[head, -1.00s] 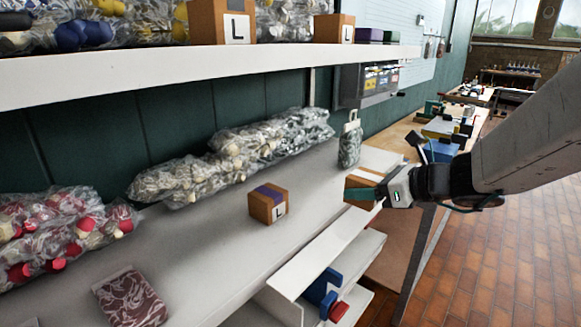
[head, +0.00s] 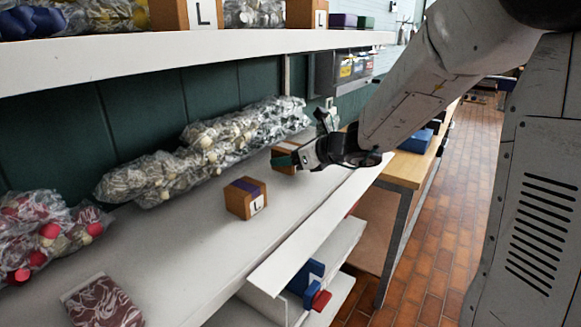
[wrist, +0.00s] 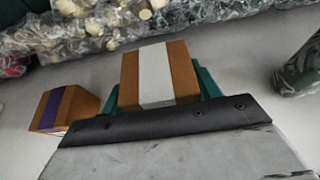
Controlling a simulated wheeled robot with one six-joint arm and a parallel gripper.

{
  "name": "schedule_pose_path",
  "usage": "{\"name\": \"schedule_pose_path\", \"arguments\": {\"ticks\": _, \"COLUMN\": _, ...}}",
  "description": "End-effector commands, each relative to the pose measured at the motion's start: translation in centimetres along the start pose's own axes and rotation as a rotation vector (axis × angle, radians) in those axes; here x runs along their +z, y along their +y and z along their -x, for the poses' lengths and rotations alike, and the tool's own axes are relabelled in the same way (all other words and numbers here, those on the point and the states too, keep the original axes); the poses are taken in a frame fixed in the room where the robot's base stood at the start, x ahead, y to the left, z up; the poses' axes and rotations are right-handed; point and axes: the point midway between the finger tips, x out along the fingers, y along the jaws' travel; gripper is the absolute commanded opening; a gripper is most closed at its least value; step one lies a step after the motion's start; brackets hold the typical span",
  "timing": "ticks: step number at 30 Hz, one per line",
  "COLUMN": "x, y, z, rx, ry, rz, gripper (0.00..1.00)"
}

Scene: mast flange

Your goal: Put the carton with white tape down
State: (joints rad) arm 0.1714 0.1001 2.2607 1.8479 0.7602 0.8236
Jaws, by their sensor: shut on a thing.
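The carton with white tape (wrist: 155,75) is a brown box with a pale band across its top, in the wrist view's middle. My gripper (wrist: 160,92) is shut on it, with green fingers at its left and right sides. In the head view the carton (head: 283,149) is at the far part of the white bench, partly hidden by my gripper (head: 286,160). I cannot tell whether its underside touches the bench. A carton with purple tape (head: 246,198) and an L label stands on the bench, nearer and to the left; it also shows in the wrist view (wrist: 66,108).
Bags of pale pieces (head: 205,155) line the back of the white bench (head: 190,240). A bag of red and white pieces (head: 45,235) is at left, a maroon patterned pack (head: 103,303) in front. A dark patterned pack (wrist: 300,72) stands right of the held carton. A shelf (head: 190,57) hangs above.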

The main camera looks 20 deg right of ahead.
Motion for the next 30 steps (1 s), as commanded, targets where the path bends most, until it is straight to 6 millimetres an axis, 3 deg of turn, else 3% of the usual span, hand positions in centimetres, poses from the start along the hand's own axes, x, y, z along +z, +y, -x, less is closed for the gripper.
{"name": "schedule_pose_path", "arguments": {"ticks": 6, "x": -2.7, "y": 0.0, "z": -1.0, "rx": 0.0, "ry": 0.003, "rz": -0.003, "gripper": 0.32}}
{"name": "schedule_pose_path", "arguments": {"ticks": 18, "x": -3.1, "y": 0.0, "z": -1.2, "rx": 0.0, "ry": 0.001, "rz": -0.001, "gripper": 0.32}}
{"name": "schedule_pose_path", "arguments": {"ticks": 19, "x": -3.2, "y": 0.0, "z": -1.2, "rx": 0.0, "ry": 0.001, "rz": -0.002, "gripper": 0.64}}
{"name": "schedule_pose_path", "arguments": {"ticks": 21, "x": -3.1, "y": 0.0, "z": -1.2, "rx": 0.0, "ry": 0.001, "rz": -0.001, "gripper": 0.83}}
{"name": "schedule_pose_path", "arguments": {"ticks": 30, "x": -3.0, "y": -0.1, "z": -1.1, "rx": -0.001, "ry": 0.001, "rz": 0.0, "gripper": 0.83}}
